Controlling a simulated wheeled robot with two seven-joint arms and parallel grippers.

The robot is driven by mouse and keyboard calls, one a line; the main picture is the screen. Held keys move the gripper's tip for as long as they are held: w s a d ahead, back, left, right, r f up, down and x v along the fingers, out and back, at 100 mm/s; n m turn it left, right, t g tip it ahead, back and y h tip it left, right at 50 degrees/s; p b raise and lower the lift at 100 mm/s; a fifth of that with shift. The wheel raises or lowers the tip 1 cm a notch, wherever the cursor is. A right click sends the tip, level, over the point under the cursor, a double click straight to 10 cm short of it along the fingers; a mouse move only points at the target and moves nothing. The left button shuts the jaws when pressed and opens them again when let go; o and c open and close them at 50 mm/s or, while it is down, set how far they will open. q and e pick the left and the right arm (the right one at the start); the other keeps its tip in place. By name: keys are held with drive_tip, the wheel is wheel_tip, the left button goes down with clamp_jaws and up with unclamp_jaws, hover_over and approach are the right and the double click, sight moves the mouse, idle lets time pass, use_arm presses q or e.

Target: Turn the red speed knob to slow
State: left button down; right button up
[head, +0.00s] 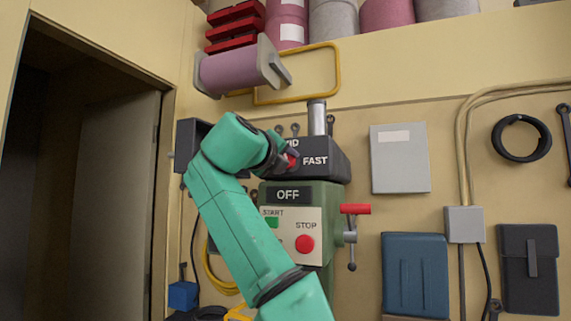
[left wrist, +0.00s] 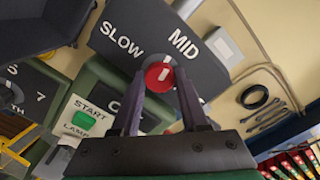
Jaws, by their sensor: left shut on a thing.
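The red speed knob (head: 292,161) is on the dark panel (head: 325,160) of the green machine. In the left wrist view the knob (left wrist: 159,77) sits between the two fingers of my left gripper (left wrist: 161,84), which is shut on it. SLOW and MID are readable above the knob there; FAST is readable only in the head view. A white mark shows on the knob's face, but I cannot tell for certain which label it points to. My left gripper (head: 287,155) and arm hide part of the panel in the head view. My right gripper is not in view.
Below the panel are an OFF sign (head: 288,195), a green START button (head: 271,222) and a red STOP button (head: 304,243). A red-handled lever (head: 355,209) sticks out at the right. A grey box (head: 400,158) hangs on the wall. A dark doorway is at left.

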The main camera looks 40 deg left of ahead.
use_arm(q)
drive_tip(key=n+b, duration=0.1)
drive_tip(key=n, duration=0.8)
idle(0.5)
drive_tip(key=shift+c, duration=2.1)
unclamp_jaws()
